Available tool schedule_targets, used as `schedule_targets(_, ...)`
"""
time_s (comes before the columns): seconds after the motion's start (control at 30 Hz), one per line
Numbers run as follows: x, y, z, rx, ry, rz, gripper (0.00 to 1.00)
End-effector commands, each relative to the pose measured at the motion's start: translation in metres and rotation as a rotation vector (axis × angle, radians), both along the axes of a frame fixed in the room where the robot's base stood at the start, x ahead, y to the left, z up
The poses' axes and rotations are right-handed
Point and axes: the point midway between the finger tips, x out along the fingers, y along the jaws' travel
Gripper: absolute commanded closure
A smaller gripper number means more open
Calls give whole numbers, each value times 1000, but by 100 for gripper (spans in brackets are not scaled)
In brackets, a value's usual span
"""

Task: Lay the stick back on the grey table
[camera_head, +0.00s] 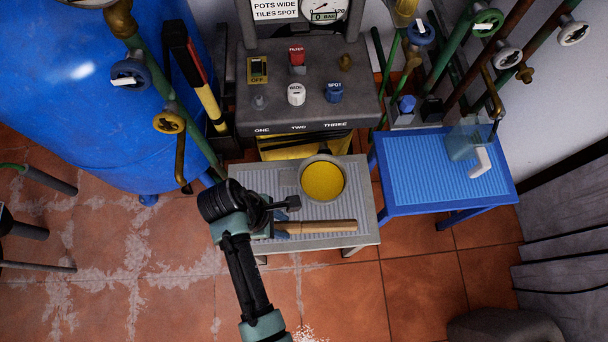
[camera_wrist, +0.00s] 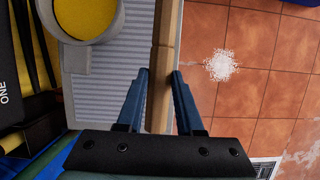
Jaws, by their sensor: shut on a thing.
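The stick (camera_head: 318,226) is a pale wooden bar, lying level over the front part of the grey table (camera_head: 364,212). In the wrist view the stick (camera_wrist: 163,45) runs up between the two blue fingers of my gripper (camera_wrist: 160,76), which is shut on it. In the head view my gripper (camera_head: 281,229) is at the stick's left end, largely hidden by my arm. I cannot tell whether the stick touches the table top. The ribbed top of the grey table (camera_wrist: 112,95) shows left of the stick in the wrist view.
A round pot of yellow paint (camera_head: 323,180) stands on the grey table behind the stick. A blue table (camera_head: 400,165) stands to the right, with a clear container (camera_head: 462,143) on it. A control box (camera_head: 310,112) rises behind. White spatter (camera_wrist: 222,65) marks the tiled floor.

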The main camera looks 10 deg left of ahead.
Motion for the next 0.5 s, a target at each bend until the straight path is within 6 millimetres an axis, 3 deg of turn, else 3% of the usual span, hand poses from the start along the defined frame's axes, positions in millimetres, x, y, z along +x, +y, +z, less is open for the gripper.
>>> schedule_targets(0.5, -4, 0, -3, -56, -15, 37, 100)
